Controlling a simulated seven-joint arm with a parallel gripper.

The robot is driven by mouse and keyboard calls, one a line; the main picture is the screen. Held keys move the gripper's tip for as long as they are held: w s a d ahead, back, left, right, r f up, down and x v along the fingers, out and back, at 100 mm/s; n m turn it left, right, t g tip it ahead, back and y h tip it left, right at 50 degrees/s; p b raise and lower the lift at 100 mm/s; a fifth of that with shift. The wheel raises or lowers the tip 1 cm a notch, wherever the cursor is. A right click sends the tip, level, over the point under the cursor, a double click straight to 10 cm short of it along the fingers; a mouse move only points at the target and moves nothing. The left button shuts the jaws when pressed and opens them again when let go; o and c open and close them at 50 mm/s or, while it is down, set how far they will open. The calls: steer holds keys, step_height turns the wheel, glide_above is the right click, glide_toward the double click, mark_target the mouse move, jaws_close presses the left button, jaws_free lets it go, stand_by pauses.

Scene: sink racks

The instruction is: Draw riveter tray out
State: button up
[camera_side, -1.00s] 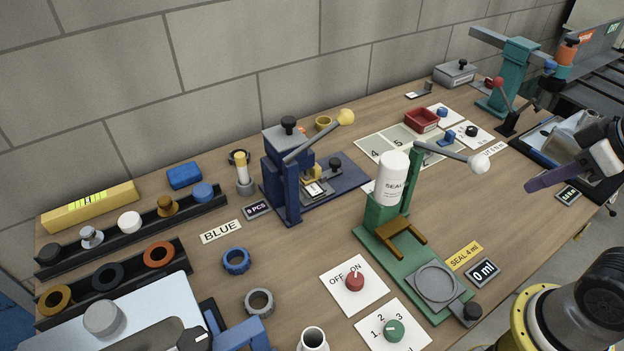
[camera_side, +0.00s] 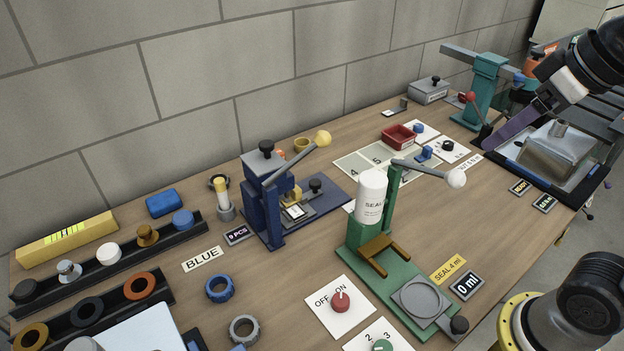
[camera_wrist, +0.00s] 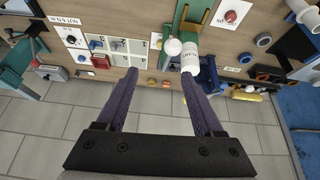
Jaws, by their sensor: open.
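A dark blue press (camera_side: 270,195) with a yellow-knobbed lever stands on the table beside the 9 PCS sign; I take it as the riveter. A small tray (camera_side: 298,211) with a pale piece on it sits at its front, with a black knob (camera_side: 315,186) beside it. My gripper (camera_side: 492,143) has purple fingers and is at the far right, in front of the teal press and well away from the blue press. In the wrist view my gripper (camera_wrist: 159,72) is open, with nothing held between its fingers. The blue press (camera_wrist: 209,77) is partly hidden behind the right finger there.
A green sealing stand (camera_side: 375,235) with a white bottle and lever stands right of the blue press. A teal press (camera_side: 488,80) and a metal bin (camera_side: 560,145) are at the right. A red tray (camera_side: 400,136) lies behind. A brick wall closes the back.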

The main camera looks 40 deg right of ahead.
steer(key=w+a+r+g, duration=0.1)
steer(key=w+r, duration=0.4)
steer(key=w, duration=0.5)
steer(key=n+g, duration=0.2)
steer(key=g, duration=0.3)
glide_above(315, 182)
step_height(315, 182, down, 20)
step_height(315, 182, down, 14)
steer(key=shift+w, duration=0.1)
jaws_close()
steer(key=shift+r, duration=0.1)
